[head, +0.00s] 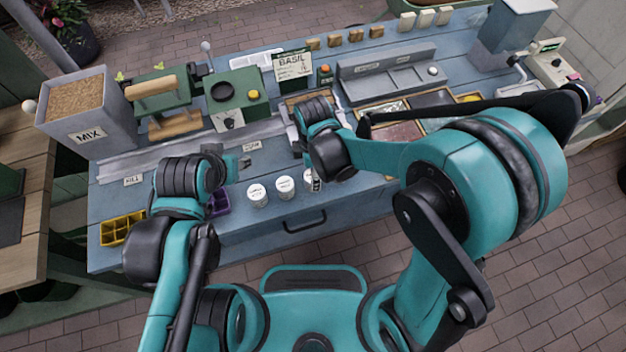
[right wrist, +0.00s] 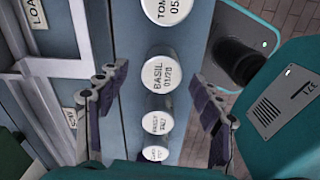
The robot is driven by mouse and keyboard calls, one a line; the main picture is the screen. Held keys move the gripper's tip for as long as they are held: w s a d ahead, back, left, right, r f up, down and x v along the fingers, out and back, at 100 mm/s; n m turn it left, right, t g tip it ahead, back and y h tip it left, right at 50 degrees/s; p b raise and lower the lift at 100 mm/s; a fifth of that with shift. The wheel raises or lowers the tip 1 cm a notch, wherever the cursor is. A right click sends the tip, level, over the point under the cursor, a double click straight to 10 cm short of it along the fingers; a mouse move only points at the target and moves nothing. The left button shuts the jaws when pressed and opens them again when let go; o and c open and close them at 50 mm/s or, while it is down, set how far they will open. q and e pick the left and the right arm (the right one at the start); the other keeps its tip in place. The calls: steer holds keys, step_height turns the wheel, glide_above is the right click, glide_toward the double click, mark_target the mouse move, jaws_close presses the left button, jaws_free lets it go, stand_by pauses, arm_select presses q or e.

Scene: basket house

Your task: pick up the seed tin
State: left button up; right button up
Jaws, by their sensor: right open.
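Several white round seed tins stand in a row along the table's front edge. In the right wrist view one lid reads BASIL (right wrist: 157,74), and another starting TOM (right wrist: 166,8) is cut off at the top. Two smaller-looking tins, one of them here (right wrist: 156,122), show below. In the head view tins show at the front (head: 257,195), with labels too small to read. My right gripper (head: 316,178) is open above the row, its fingers on either side of the BASIL tin in the wrist view, apparently not touching it. My left gripper (head: 240,162) hovers over the table; its jaw state is unclear.
A BASIL card (head: 293,66) stands at the back. A MIX bin (head: 90,110) is at the left. A drawer handle (head: 305,222) juts from the table front.

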step_height(320, 180, down, 4)
steer(key=shift+r+b, duration=0.2)
steer(key=shift+b, duration=0.45)
steer(key=shift+s+r, duration=0.1)
steer(key=c, duration=1.3)
steer(key=shift+o, duration=0.2)
steer(key=shift+r, duration=0.1)
